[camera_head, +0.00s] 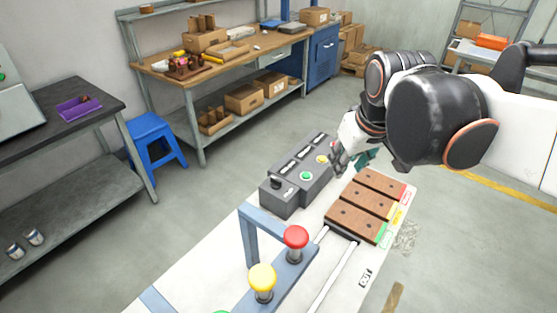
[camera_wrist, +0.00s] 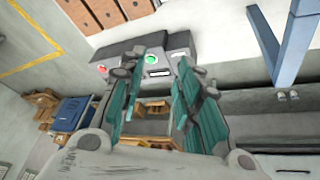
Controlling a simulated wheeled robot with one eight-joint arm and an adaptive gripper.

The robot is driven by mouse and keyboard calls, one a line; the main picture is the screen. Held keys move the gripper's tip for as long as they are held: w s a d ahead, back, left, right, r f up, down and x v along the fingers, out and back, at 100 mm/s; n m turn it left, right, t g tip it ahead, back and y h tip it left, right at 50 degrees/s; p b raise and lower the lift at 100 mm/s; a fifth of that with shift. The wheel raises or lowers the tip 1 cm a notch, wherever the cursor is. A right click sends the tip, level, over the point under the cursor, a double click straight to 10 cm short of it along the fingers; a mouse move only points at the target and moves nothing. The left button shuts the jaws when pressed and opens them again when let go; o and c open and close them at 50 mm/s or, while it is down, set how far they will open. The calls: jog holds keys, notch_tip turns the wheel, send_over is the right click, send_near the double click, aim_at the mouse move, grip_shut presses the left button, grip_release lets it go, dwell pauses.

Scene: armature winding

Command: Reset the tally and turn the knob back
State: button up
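The grey control box (camera_head: 291,192) stands on the white bench top in the head view. It carries a green button (camera_head: 306,175), a yellow button (camera_head: 322,159), dark label or display strips, and a black knob (camera_head: 276,183) at its near left end. My gripper (camera_head: 350,166) is above the bench, just right of the box's far end, and partly overlaps it in the picture. In the wrist view my gripper (camera_wrist: 158,72) has its teal fingers spread with nothing between them.
Wooden blocks (camera_head: 357,211) with coloured end labels lie right of the box. A blue frame with a red button (camera_head: 296,237) and a yellow button (camera_head: 262,277) stands in front. A blue stool (camera_head: 155,142) and a workbench (camera_head: 205,72) stand behind, across open floor.

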jog(key=w+a+f+n+g, duration=0.25)
jog(key=w+a, duration=0.35)
jog(key=w, duration=0.5)
jog(key=n+g, duration=0.2)
jog(key=n, duration=0.2)
send_near(277, 179)
notch_tip(277, 179, down, 9)
jog(key=b, duration=0.3)
jog(key=shift+s+a, duration=0.1)
jog(key=shift+a, duration=0.05)
grip_shut()
